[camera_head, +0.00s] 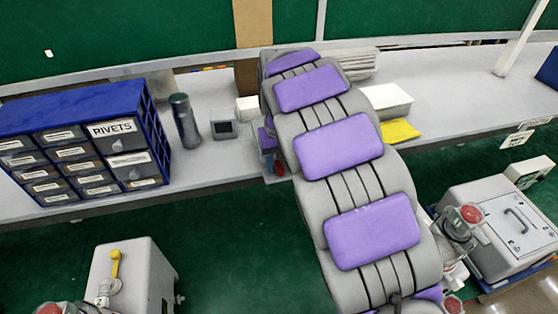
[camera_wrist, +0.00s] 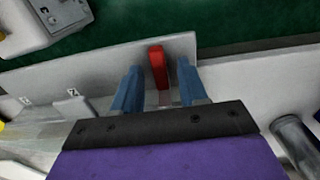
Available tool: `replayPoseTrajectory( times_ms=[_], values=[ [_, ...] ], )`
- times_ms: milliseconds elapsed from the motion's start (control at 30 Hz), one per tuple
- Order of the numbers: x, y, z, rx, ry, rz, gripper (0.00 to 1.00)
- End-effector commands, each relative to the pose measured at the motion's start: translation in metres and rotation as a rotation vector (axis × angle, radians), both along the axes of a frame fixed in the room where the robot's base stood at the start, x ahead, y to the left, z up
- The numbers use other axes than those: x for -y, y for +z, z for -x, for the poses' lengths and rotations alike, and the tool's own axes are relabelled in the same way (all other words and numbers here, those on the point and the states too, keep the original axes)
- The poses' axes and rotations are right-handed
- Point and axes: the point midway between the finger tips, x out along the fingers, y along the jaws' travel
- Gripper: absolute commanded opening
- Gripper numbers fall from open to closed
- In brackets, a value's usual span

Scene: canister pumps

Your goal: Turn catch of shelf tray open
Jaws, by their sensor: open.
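The red catch (camera_wrist: 156,62) shows in the wrist view as a short bar against a pale grey panel of the shelf tray (camera_wrist: 105,82). My gripper (camera_wrist: 160,78) is open, with one blue finger on each side of the catch. Gaps show between the catch and both fingers, and no contact is visible. The catch's lower end lies between the fingers, near the dark gripper body. In the head view, a small red part (camera_head: 280,168) shows at the shelf's front edge beside my arm. My arm hides most of the tray and gripper there.
A blue drawer cabinet (camera_head: 85,148), a dark bottle (camera_head: 185,122) and a small grey box (camera_head: 223,124) stand on the shelf left of my arm. A yellow cloth (camera_head: 400,130) lies to the right. Canister pumps (camera_head: 130,275) (camera_head: 505,225) stand below on both sides.

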Motion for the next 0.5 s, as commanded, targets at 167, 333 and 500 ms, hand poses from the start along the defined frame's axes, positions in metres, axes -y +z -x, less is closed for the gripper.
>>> replayPoseTrajectory(
  times_ms=[167, 333, 500],
  values=[
    [-0.0002, -0.0021, 0.0, 0.0, 0.0, 0.0, 0.43],
    [0.0, -0.0021, 0.0, 0.0, 0.0, 0.0, 0.38],
    [0.0005, -0.0021, -0.0001, 0.0, 0.0, 0.0, 0.21]
  ],
)
